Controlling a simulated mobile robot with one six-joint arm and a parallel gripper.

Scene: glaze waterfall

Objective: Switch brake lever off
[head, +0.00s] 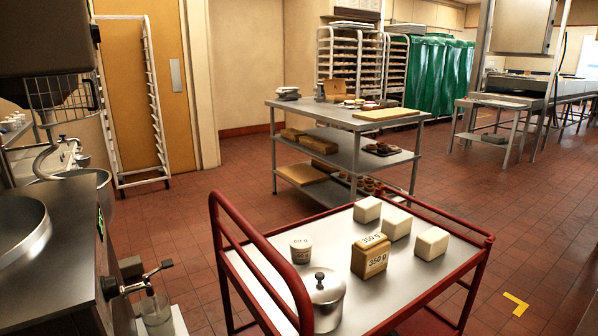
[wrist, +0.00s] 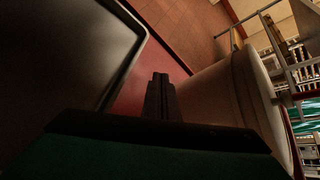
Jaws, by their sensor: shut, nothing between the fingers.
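No part labelled as a brake lever shows clearly in either view. In the head view, a metal crank-like lever (head: 138,282) with a dark knob juts from the side of the machine at the lower left, above a clear jar; I cannot tell whether it is the brake lever. A red-framed trolley (head: 252,243) stands in the foreground; its wheels are out of frame. My gripper (wrist: 160,80) shows only in the wrist view, with its fingers together and empty. It is between a dark panel (wrist: 65,50) on the left and a large pale rounded body (wrist: 225,95) on the right.
A steel shelf table (head: 345,117) stands behind.

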